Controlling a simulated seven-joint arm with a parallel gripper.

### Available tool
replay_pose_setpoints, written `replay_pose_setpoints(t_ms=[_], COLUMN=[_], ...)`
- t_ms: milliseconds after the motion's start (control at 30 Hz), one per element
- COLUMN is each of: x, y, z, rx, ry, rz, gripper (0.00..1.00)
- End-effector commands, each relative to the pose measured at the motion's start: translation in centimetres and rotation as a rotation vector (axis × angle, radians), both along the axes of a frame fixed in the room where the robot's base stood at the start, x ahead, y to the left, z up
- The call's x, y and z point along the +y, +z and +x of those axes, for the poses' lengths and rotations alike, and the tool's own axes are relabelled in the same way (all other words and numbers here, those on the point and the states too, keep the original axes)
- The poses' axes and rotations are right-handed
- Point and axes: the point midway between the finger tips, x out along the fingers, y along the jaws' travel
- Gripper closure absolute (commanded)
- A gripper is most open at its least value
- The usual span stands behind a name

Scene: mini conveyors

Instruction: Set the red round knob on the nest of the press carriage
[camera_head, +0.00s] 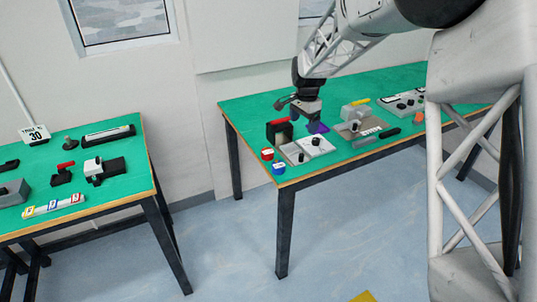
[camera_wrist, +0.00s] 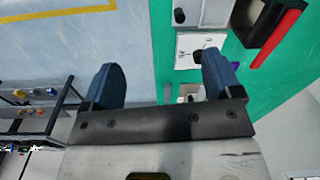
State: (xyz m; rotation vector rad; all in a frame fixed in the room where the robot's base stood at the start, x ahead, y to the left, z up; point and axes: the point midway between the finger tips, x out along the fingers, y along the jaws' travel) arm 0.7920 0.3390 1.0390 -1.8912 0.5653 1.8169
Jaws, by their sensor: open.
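A small round red piece with a pale top (camera_head: 267,154) stands near the left end of the right-hand green table; it may be the red round knob, but it is too small to be sure. My gripper (camera_head: 297,103) is above that table, behind and higher than the red piece. In the wrist view my gripper (camera_wrist: 165,77) has its two blue fingers wide apart with nothing between them. A white plate with a black knob (camera_head: 316,146) lies in front of the gripper; it also shows in the wrist view (camera_wrist: 186,47). I cannot tell which fixture is the press carriage, and its nest is not discernible.
A blue round piece (camera_head: 278,168) stands near the red one, at the table's front edge. A dark block with red (camera_head: 279,131) and a purple piece (camera_head: 318,128) are near my gripper. A grey fixture with yellow (camera_head: 355,110) stands farther right. Another green table (camera_head: 120,178) is at left.

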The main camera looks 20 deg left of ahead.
Motion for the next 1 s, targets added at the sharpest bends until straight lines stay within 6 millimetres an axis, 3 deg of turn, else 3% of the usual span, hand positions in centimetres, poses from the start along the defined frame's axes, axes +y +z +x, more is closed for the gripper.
replay_pose_setpoints(t_ms=[300,533,700,1000], x=[7.8,12.5,14.3,14.7], y=[-6.5,-10.8,-12.4,-12.8], z=[3.8,5.3,5.8,5.9], rx=[0.027,0.042,0.047,0.047], ry=[-0.082,-0.136,-0.158,-0.164], rz=[-0.006,-0.012,-0.014,-0.014], gripper=[0.16,0.16,0.16,0.16])
